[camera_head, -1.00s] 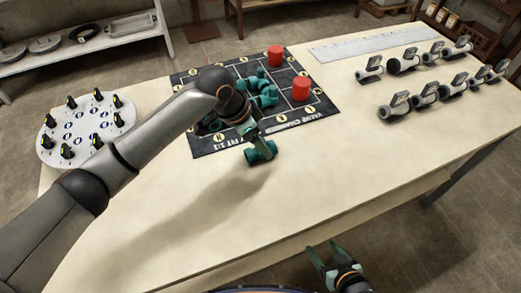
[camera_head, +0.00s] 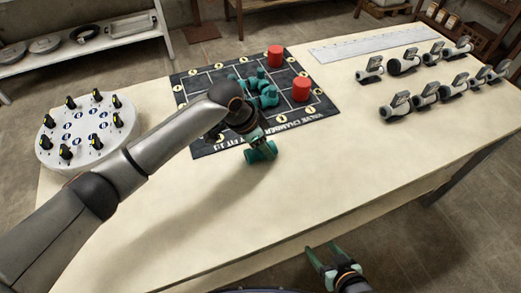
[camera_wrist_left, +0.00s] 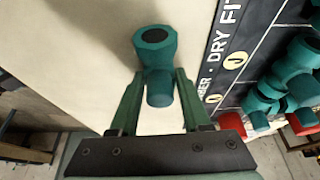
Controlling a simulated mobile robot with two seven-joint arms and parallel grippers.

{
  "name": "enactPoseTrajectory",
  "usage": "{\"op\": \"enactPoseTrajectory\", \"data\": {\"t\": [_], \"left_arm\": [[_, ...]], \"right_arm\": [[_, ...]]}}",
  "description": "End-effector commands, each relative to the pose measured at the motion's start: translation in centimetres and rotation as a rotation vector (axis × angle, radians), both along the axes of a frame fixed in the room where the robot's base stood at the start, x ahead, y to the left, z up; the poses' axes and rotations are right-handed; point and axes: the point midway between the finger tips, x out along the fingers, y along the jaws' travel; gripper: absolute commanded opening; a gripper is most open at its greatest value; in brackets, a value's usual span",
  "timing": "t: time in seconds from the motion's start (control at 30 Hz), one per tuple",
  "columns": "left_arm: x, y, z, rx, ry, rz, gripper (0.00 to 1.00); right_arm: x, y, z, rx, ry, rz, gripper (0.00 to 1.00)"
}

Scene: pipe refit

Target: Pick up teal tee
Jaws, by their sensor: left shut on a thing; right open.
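The teal tee (camera_head: 262,151) is at the near edge of the black mat in the head view, at the end of my left arm. My left gripper (camera_head: 258,140) is shut on it. In the left wrist view the teal tee (camera_wrist_left: 157,60) sits between the two green fingers of my left gripper (camera_wrist_left: 160,95), its dark open end facing the camera. I cannot tell whether it touches the table. My right gripper (camera_head: 323,254) is open and empty, in front of the table's near edge.
The black mat (camera_head: 215,139) bears several teal fittings (camera_head: 262,92) and two red cylinders (camera_head: 275,56). A round white board (camera_head: 75,160) with black-and-yellow pieces stands left. Several grey gauge fittings (camera_head: 425,95) stand right. The table front (camera_head: 300,200) is bare.

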Motion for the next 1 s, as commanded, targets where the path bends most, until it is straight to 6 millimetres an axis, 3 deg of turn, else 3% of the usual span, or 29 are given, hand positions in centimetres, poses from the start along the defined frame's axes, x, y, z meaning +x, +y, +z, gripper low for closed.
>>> {"op": "enactPoseTrajectory", "data": {"t": [0.03,0.27,0.67,0.9,1.0], "left_arm": [[0.0,0.0,0.0,0.000,0.000,0.000,0.24],[0.0,0.0,0.0,0.000,0.000,0.000,0.00],[0.1,0.0,0.4,-0.001,-0.002,0.000,0.00],[0.1,-0.1,3.1,-0.003,-0.003,-0.001,0.00],[-1.2,-0.7,4.9,-0.005,-0.004,-0.006,0.00]], "right_arm": [[0.0,0.0,0.0,0.000,0.000,0.000,0.67],[0.0,0.0,0.0,-0.002,0.001,0.000,0.67],[0.0,-0.1,-0.1,-0.003,0.003,-0.001,0.67],[0.0,-0.2,0.1,-0.004,0.001,-0.002,0.67],[0.0,-0.3,0.3,-0.005,0.001,-0.004,0.67]]}}
